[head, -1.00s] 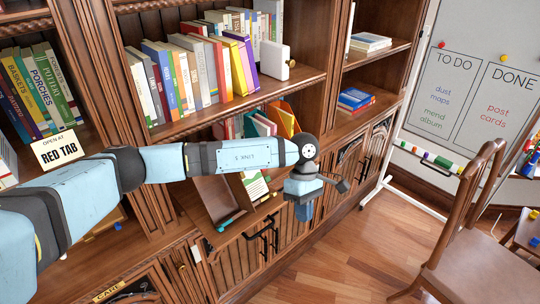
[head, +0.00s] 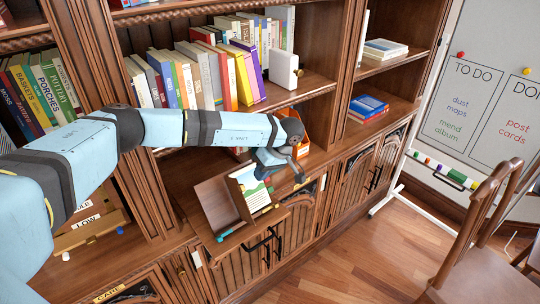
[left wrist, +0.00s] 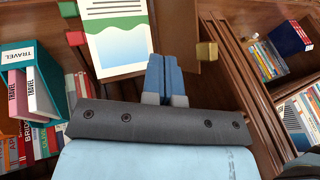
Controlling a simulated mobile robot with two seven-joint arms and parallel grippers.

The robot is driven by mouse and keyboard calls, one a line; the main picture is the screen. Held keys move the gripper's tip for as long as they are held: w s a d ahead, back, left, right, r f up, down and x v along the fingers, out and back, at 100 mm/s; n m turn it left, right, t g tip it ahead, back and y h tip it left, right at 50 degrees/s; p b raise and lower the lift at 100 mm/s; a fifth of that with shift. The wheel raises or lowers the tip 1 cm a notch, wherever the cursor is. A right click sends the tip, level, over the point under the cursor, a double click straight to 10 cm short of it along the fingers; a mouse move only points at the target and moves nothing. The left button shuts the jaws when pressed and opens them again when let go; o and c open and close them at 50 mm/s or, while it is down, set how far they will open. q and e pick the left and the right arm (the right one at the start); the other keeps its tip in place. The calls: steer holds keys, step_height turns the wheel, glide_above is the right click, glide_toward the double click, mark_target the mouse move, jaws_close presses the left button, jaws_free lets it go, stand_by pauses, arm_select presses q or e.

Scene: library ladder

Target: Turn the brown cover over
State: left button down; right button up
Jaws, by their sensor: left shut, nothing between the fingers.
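A book stands open on a small ledge of the bookcase. Its brown cover (head: 214,200) is on the left in the head view, beside a page with a green, white and blue picture (head: 250,190). In the left wrist view the brown cover (left wrist: 178,28) lies right of the picture page (left wrist: 115,38). My left gripper (head: 290,172) is at the page's upper right in the head view. Its fingers (left wrist: 163,72) are shut and empty, in front of the lower part of the cover in the wrist view; contact cannot be told. My right gripper is not in view.
A shelf of upright books (head: 205,75) and a white box (head: 284,68) are above my arm. Cabinet doors (head: 300,225) with dark handles are below the ledge. A chair (head: 470,225) and a whiteboard (head: 480,110) are at the right.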

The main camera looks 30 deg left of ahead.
arm_select(q)
steer(key=s, duration=0.1)
steer(key=s+a+p, duration=0.1)
steer(key=s, duration=0.1)
steer(key=shift+s+a+f+p, duration=0.15)
steer(key=shift+s+a+p, duration=0.15)
steer(key=shift+p, duration=0.1)
